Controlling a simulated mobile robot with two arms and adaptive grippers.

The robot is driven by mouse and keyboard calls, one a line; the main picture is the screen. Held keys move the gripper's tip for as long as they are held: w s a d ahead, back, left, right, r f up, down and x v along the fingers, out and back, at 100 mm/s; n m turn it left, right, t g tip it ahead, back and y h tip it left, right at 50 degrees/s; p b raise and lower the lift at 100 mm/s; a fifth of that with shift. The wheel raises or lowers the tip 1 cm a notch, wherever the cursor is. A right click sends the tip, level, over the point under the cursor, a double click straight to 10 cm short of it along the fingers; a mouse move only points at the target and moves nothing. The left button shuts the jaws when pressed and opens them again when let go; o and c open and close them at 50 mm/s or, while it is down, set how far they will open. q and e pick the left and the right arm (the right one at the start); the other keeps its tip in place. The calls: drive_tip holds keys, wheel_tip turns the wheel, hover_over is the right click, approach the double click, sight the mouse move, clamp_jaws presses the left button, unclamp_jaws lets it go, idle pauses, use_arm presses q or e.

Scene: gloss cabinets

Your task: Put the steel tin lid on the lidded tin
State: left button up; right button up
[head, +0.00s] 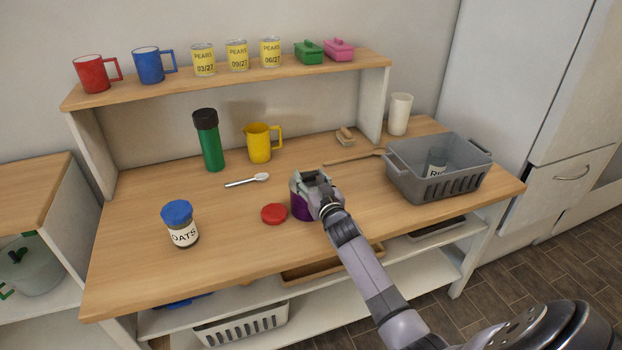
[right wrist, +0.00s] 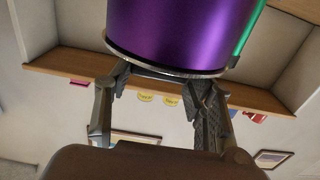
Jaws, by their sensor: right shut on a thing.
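The lidded tin (head: 301,207) is a purple cylinder standing on the wooden counter. It fills the top of the right wrist view (right wrist: 190,30), which shows the scene upside down. The steel tin lid (right wrist: 165,66) shows as a thin silvery rim along the tin's top end, in line with it; I see no clear gap between them. My right gripper (head: 314,181) is over the tin's top and shut on the lid, its two dark fingers (right wrist: 162,88) at the rim. The gripper covers most of the lid in the head view. My left gripper is not in view.
A red lid (head: 274,214) lies just left of the tin. An oats jar (head: 181,226), a spoon (head: 247,181), a yellow jug (head: 260,144) and a green flask (head: 210,143) stand or lie further left. A grey basket (head: 450,183) is at right. The front middle counter is clear.

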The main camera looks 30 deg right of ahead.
drive_tip(key=shift+f, duration=0.15)
drive_tip(key=o, duration=1.4)
drive_tip(key=v, duration=1.2)
